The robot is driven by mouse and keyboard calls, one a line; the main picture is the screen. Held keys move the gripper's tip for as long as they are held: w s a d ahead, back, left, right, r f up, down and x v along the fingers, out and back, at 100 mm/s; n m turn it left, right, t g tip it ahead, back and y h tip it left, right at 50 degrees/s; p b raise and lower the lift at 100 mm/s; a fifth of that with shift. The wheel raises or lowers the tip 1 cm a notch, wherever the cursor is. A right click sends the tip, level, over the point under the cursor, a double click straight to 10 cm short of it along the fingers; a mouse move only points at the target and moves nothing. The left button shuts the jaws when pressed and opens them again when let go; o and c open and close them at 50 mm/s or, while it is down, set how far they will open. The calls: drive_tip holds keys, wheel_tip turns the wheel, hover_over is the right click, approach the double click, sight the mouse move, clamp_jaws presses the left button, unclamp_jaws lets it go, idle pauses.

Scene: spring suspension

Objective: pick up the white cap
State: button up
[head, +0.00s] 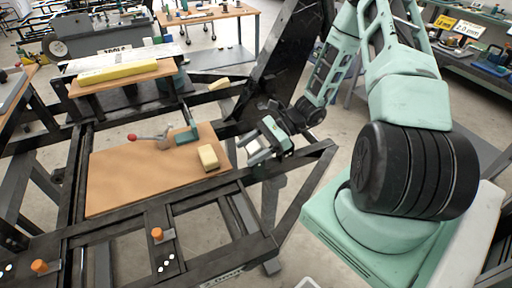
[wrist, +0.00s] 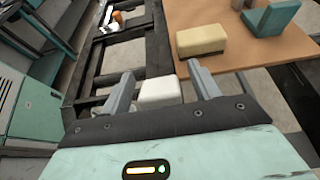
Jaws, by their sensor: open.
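The white cap (wrist: 160,92) shows in the wrist view as a small, pale, block-like piece with rounded edges, in the gap between my fingers. My gripper (wrist: 161,82) is open, with one finger to each side of it. The cap's lower part is hidden behind the gripper body, and I cannot tell whether either finger touches it. In the head view my gripper (head: 254,146) is over the right side of the black frame, just right of the wooden board.
Black frame rails (head: 205,188) surround the board. Orange knobs (head: 157,234) stand on the front rails.

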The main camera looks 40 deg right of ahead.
drive_tip(key=c, duration=1.1)
drive_tip(key=shift+c, duration=0.2)
